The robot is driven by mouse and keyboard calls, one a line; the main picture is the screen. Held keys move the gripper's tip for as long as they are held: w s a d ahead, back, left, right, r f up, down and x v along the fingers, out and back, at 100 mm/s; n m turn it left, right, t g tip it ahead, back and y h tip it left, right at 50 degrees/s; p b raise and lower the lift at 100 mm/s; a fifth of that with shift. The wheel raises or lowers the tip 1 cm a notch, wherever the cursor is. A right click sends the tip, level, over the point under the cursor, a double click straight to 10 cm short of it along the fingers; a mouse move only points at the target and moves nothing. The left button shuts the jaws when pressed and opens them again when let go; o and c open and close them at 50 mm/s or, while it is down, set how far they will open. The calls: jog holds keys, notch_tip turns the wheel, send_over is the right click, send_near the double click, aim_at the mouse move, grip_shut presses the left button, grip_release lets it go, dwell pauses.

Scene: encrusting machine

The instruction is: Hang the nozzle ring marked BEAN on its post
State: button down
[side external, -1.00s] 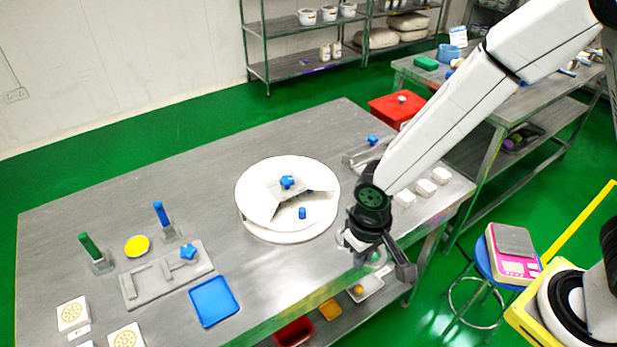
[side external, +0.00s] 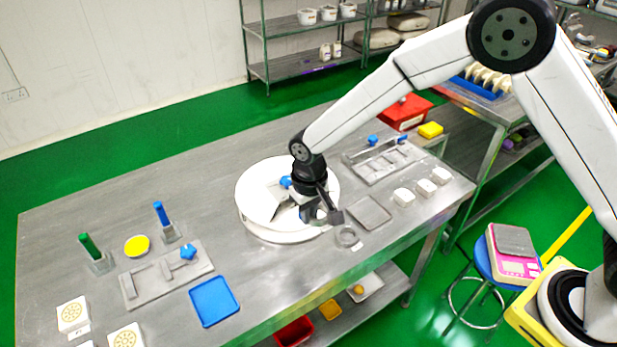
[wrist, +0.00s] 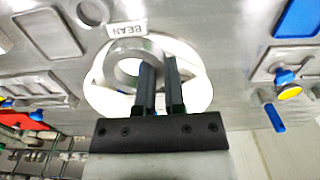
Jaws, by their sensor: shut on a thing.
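My gripper (side external: 318,216) is low over the front right of the white round turntable (side external: 250,222). In the wrist view my gripper (wrist: 159,68) is shut on the side wall of a grey metal ring (wrist: 122,66), with one finger inside it. The turntable (wrist: 200,92) shows below and behind the ring. A blue knob (side external: 285,182) shows at its middle, partly hidden by my wrist. I cannot make out which upright is the BEAN post; my gripper covers part of the turntable.
Another grey ring (side external: 347,237) lies on the table right of the turntable, near a grey plate (side external: 371,212) and white blocks (side external: 403,197). A blue tray (side external: 214,301), a green upright (side external: 90,247) and a blue upright (side external: 163,215) stand left.

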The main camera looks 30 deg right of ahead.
send_over(295, 221)
jog(key=shift+f, duration=0.6)
jog(key=shift+f, duration=0.2)
jog(key=shift+f, duration=1.8)
jog(key=shift+f, duration=2.1)
dwell(1.3)
